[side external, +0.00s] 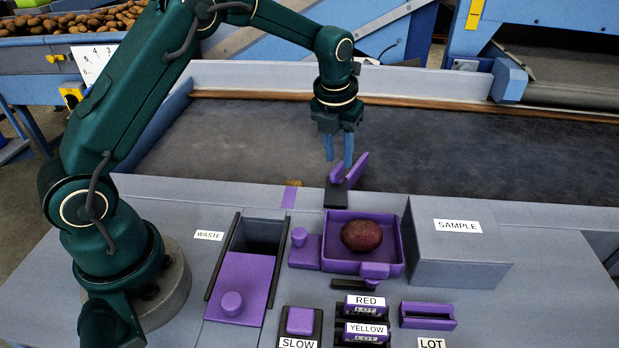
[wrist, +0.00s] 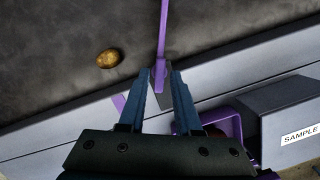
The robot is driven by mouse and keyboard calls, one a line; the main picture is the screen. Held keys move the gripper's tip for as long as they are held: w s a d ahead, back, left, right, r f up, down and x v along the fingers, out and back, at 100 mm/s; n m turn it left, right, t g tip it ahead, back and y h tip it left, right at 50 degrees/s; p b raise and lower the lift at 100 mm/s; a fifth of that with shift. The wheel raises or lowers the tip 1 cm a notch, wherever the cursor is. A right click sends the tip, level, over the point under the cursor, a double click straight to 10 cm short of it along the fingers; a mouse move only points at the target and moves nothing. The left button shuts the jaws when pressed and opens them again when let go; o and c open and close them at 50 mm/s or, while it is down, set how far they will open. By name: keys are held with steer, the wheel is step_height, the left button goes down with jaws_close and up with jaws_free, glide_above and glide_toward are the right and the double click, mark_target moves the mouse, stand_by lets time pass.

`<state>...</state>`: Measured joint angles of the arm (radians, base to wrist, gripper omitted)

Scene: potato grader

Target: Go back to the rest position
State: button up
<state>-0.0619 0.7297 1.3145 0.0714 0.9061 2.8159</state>
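My gripper (side external: 339,160) hangs over the near edge of the dark belt, above a purple gate lever (side external: 350,171). A dark red potato (side external: 361,236) lies in the purple tray (side external: 331,262). No marker for a rest position shows.
A yellow-brown potato (wrist: 109,58) lies on the belt (side external: 480,160). The waste chute (side external: 259,236) has a purple sliding lid (side external: 243,280). The grey sample box (side external: 458,245), RED and YELLOW lot blocks (side external: 365,310) and SLOW button (side external: 300,320) stand on the panel. Space above the belt is clear.

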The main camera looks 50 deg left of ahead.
steer(key=shift+w+v, duration=0.15)
steer(key=shift+v, duration=0.55)
steer(key=shift+w+v, duration=0.1)
steer(key=shift+v, duration=0.55)
steer(key=shift+a+r, duration=0.1)
